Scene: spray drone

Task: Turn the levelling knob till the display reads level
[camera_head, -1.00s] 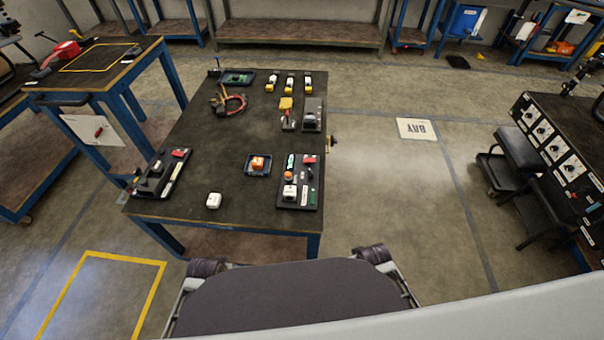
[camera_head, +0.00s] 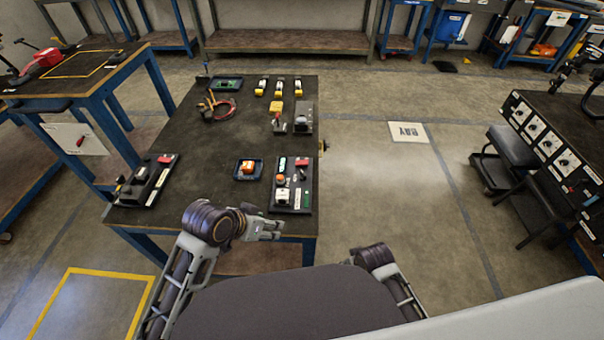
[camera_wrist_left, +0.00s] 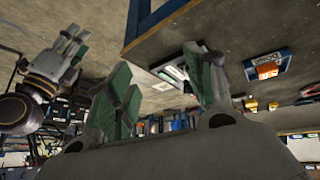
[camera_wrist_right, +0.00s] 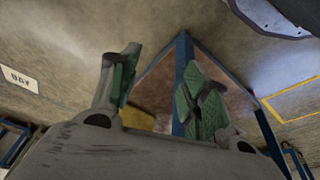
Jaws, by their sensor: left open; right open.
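I cannot make out for sure which part is the levelling knob, and no display reading is legible. A small yellowish fitting (camera_head: 322,147) sits at the table's right edge. A dark panel (camera_head: 304,205) at the front right of the table carries small coloured parts. My left gripper (camera_head: 280,230) is open and empty at the table's front edge, just before that panel; its spread fingers show in the left wrist view (camera_wrist_left: 165,85). My right gripper is outside the head view; the right wrist view shows it open and empty (camera_wrist_right: 158,72), with a blue table leg beyond.
A second dark panel (camera_head: 141,190) lies at the front left of the table (camera_head: 215,150). A blue tray (camera_head: 237,174) holds an orange part. A grey device (camera_head: 303,118) and yellow-white items stand farther back.

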